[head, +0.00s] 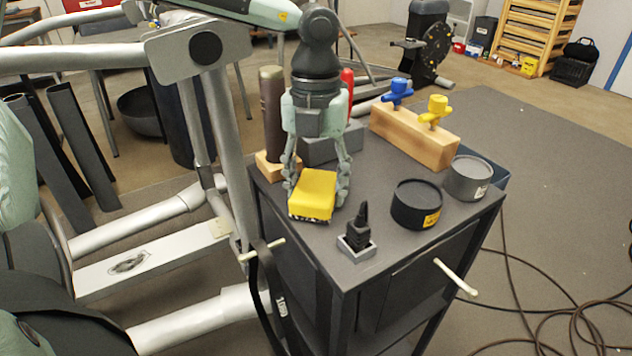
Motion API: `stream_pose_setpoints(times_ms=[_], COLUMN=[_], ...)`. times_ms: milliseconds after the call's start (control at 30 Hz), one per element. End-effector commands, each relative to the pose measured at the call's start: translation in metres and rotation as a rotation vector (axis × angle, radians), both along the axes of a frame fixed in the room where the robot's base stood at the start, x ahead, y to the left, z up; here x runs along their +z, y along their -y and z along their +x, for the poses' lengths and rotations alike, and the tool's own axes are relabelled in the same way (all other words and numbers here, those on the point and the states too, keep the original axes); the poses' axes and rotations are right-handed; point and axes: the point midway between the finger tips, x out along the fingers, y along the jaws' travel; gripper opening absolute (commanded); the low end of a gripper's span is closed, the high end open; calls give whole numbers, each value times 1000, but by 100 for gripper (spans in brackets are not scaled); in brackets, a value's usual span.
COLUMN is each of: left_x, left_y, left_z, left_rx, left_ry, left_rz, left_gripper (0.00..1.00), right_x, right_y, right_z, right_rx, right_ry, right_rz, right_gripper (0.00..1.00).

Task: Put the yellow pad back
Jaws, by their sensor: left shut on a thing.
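The yellow pad (314,193) is a small block with a dark speckled lower edge. It is at the left front part of the dark cabinet top (388,250). My left gripper (316,190) points down from above, with one finger on each side of the pad, and is shut on it. Whether the pad touches the cabinet top or is slightly above it, I cannot tell. My right gripper is not in view.
On the cabinet top stand a black tin (416,205), a grey tin (467,178), a small black tool in a grey base (357,238), a wooden block (414,136) with blue and yellow knobs, and a brown cylinder (272,115). Grey machine tubes flank the cabinet's left.

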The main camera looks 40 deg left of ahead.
Motion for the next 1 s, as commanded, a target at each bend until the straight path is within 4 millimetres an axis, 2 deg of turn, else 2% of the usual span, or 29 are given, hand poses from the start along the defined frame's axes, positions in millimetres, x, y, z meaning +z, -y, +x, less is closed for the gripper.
stream_pose_setpoints(times_ms=[267, 300, 467, 833, 1000], left_x=[-1, -1, -1, 2, 26], left_y=[0, 0, 0, 0, -1], left_z=[0, 0, 0, 0, 3], left_rx=[0, 0, 0, 0, 0], left_ry=[0, 0, 0, -1, 5], left_rz=[0, 0, 0, 0, 0], left_gripper=[23, 55, 75, 75, 75], right_x=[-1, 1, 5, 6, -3], right_y=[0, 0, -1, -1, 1], right_z=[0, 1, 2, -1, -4], right_rx=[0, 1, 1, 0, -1], right_ry=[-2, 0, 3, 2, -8], right_rz=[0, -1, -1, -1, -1], right_gripper=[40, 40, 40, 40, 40])
